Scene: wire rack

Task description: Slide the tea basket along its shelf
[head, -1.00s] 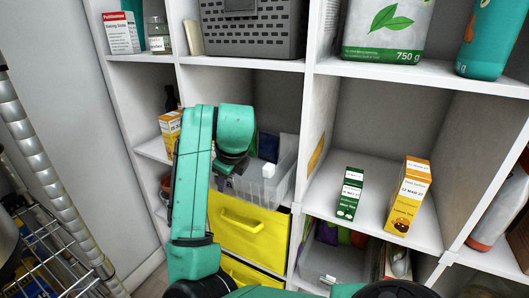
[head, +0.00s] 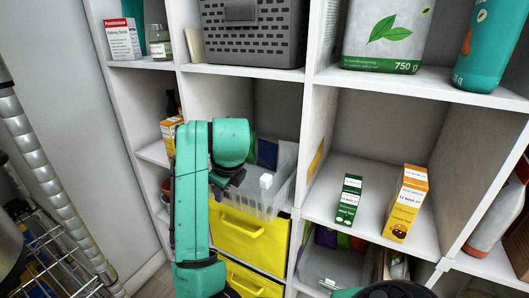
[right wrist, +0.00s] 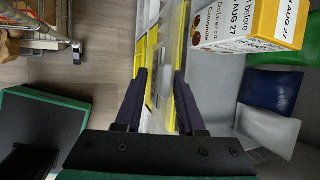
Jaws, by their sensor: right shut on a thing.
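In the right wrist view, the orange-and-white box (right wrist: 245,24), blue pouch (right wrist: 265,90) and grey pouch (right wrist: 270,130) lie to the right of the clear wall. My right gripper (head: 226,190) is shut on the basket's wall; its two fingers (right wrist: 160,105) flank that wall in the wrist view. My left gripper is not in view.
Yellow drawers (head: 247,228) are under the basket. The divider (head: 312,140) stands at its right. Beyond it stand a green box (head: 348,200) and an orange-yellow box (head: 405,204). A grey crate (head: 252,40) sits above. A metal wire rack (head: 35,140) is at the left.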

